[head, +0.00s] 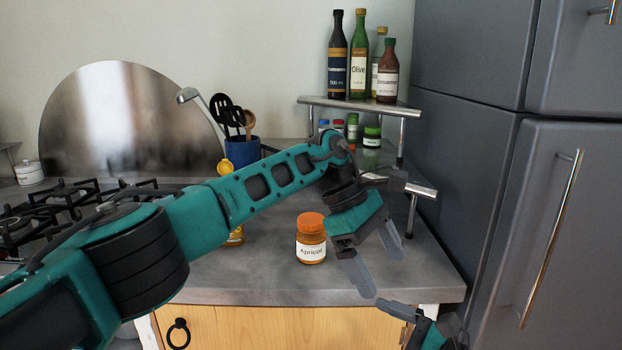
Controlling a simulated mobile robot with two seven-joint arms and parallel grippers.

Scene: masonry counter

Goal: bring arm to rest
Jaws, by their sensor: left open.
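My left arm reaches in from the left across the counter. My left gripper (383,273) is open and empty, its two grey fingers apart and pointing down and to the right. It is above the counter's front right part, to the right of the apricot jar (311,250). That jar has an orange lid and stands upright, apart from the fingers. Part of my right gripper (425,325) shows at the bottom edge, in front of the counter; most of it is cut off, and its opening is unclear.
A grey counter (270,280) holds another jar (236,238), mostly hidden behind my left arm. A metal shelf (350,104) with bottles stands at the back right. A gas stove (60,205) is at left, a blue utensil pot (243,152) behind. A dark fridge (560,220) bounds the right.

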